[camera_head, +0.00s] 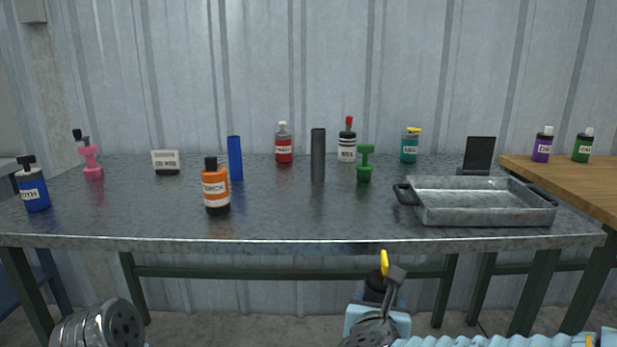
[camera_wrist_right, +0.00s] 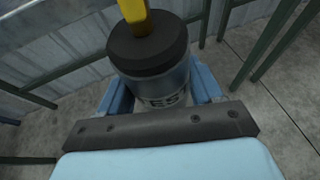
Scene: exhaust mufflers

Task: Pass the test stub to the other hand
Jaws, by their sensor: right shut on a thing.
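The test stub (camera_head: 384,264) is in my right gripper (camera_head: 377,303), low in front of the table at the bottom of the head view. It has a yellow top and a black collar. In the right wrist view the test stub (camera_wrist_right: 150,72) shows a grey body with a label, of which "TES" can be read. The blue fingers of my right gripper (camera_wrist_right: 162,92) stand on both sides of it, shut on it. My left gripper is not in view; only a rounded metal part of mine shows at the bottom left.
The grey metal table (camera_head: 300,222) carries an orange bottle (camera_head: 216,188), a blue cylinder (camera_head: 235,158), a dark cylinder (camera_head: 318,155), a green stand (camera_head: 365,163) and a metal tray (camera_head: 484,216) at the right. The front middle of the table is clear.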

